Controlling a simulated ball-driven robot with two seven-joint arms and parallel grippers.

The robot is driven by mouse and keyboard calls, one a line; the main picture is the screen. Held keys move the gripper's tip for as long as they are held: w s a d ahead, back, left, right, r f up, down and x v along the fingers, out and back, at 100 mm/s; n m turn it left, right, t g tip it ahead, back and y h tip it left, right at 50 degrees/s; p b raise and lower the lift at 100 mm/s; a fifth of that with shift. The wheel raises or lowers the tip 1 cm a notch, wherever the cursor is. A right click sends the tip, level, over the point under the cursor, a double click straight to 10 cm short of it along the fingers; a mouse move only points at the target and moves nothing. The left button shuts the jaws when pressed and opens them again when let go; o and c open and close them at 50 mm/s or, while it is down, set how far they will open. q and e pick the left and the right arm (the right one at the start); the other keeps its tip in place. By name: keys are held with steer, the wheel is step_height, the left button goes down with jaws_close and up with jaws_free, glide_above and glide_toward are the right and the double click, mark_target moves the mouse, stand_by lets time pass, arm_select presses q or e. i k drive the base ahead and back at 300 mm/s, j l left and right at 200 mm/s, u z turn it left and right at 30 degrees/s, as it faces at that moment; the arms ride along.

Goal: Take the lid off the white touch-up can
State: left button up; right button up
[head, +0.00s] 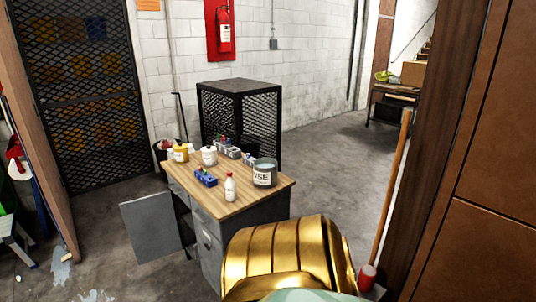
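The white touch-up can (209,157) stands upright on the wooden top of a desk (235,208), towards its back left. Its lid appears to be on, though it is small at this distance. Neither gripper's fingers show in the head view.
On the desk are a yellow can (181,154), a blue caddy (206,178), a white bottle with a red cap (230,188) and a large grey can (264,173). The desk's door (152,224) hangs open. A mesh cage (240,115) stands behind. A brown panel (480,200) closes the right side.

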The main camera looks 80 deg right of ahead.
mark_target(209, 149)
steer(key=z, duration=2.3)
steer(key=i+j+z, duration=0.2)
steer(key=i+j, duration=0.55)
